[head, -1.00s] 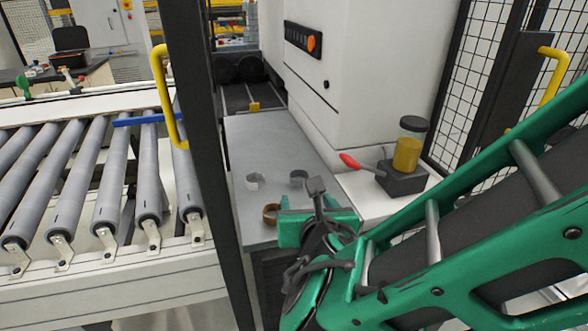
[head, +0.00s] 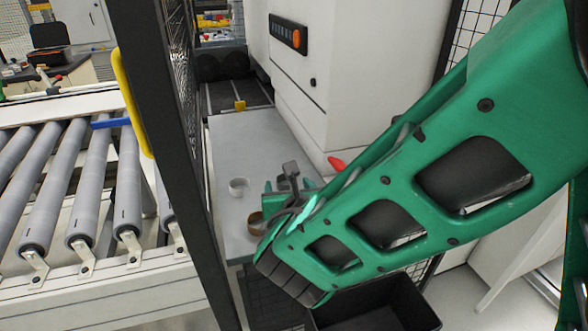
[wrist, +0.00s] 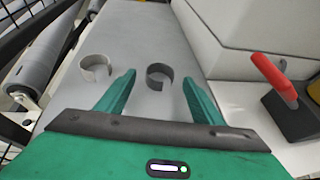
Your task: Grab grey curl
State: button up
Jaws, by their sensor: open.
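The grey curl (wrist: 150,82), a dark open ring, stands on the grey table (wrist: 140,30). In the wrist view it shows between the tips of my open gripper (wrist: 159,75), with space on both sides. A brown curl (head: 255,225) sits near the table's front, left of my gripper.
A dark block with a red handle (wrist: 272,75) stands on the white ledge at right. A white machine (head: 310,85) borders the table on the right. A dark post (head: 170,150) and roller conveyor (head: 88,185) lie left. A black bin (head: 375,308) is below.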

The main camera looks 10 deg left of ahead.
aim_at(281, 177)
jog(key=shift+x, duration=1.45)
jog(key=shift+c, duration=0.2)
jog(key=c, duration=1.1)
jog(key=shift+o, duration=0.2)
jog(key=shift+r, duration=0.15)
